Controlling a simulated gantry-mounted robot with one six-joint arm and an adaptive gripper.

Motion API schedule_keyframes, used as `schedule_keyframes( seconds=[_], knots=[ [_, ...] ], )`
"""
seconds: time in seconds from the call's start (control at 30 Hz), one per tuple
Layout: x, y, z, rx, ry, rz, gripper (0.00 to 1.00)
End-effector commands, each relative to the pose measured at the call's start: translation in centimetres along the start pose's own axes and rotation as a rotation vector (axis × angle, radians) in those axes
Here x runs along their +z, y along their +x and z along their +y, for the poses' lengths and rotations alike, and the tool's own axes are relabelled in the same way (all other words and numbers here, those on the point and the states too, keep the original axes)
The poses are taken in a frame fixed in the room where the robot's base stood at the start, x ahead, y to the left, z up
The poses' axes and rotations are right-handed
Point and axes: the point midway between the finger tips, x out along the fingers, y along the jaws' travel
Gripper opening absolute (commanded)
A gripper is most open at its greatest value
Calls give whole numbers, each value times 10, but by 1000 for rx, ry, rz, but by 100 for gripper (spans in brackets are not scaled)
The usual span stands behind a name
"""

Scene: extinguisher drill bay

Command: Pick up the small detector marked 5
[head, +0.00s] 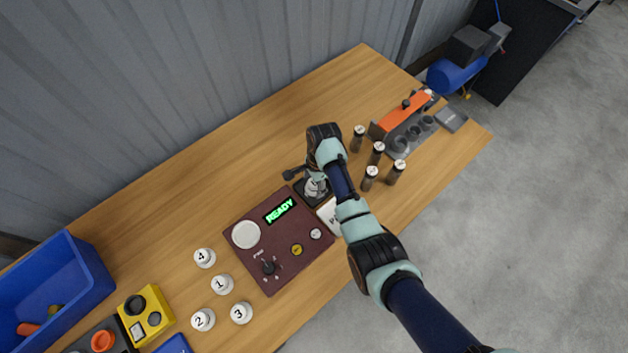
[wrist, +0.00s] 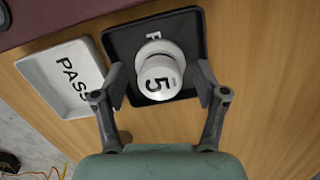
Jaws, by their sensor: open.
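The small detector marked 5 (wrist: 161,76) is a white round piece with a black 5, sitting in a dark tray (wrist: 195,24) in the wrist view. In the head view the detector (head: 314,188) is partly hidden by my arm. My gripper (wrist: 162,84) is open, with one finger on each side of the detector. I cannot tell whether the fingers touch it. Detectors marked 4 (head: 204,258), 1 (head: 222,284), 2 (head: 203,319) and 3 (head: 241,312) stand at the lower left of the bench in the head view.
A white tray marked PASS (wrist: 62,78) lies left of the dark tray. A maroon test box (head: 262,277) reads READY. Several dark cylinders (head: 371,178) and an orange-topped rack (head: 407,118) stand right of my arm. A blue bin (head: 82,262) is at far left.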

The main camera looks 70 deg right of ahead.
Motion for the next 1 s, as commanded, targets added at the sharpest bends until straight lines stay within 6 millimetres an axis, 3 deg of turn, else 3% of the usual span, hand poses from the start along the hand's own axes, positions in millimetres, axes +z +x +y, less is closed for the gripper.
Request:
schedule_keyframes(
  seconds=[0.07, 0.47, 0.77, 0.87, 1.0],
  knots=[
    [0, 0, 0, 0, 0, 0, 72],
    [0, -1, 0, 1, 0, 0, 6],
    [0, -5, 0, 0, 0, 0, 6],
    [2, -16, -1, -2, -1, 0, 6],
    [5, -46, -1, -4, -1, 1, 6]
  ],
)
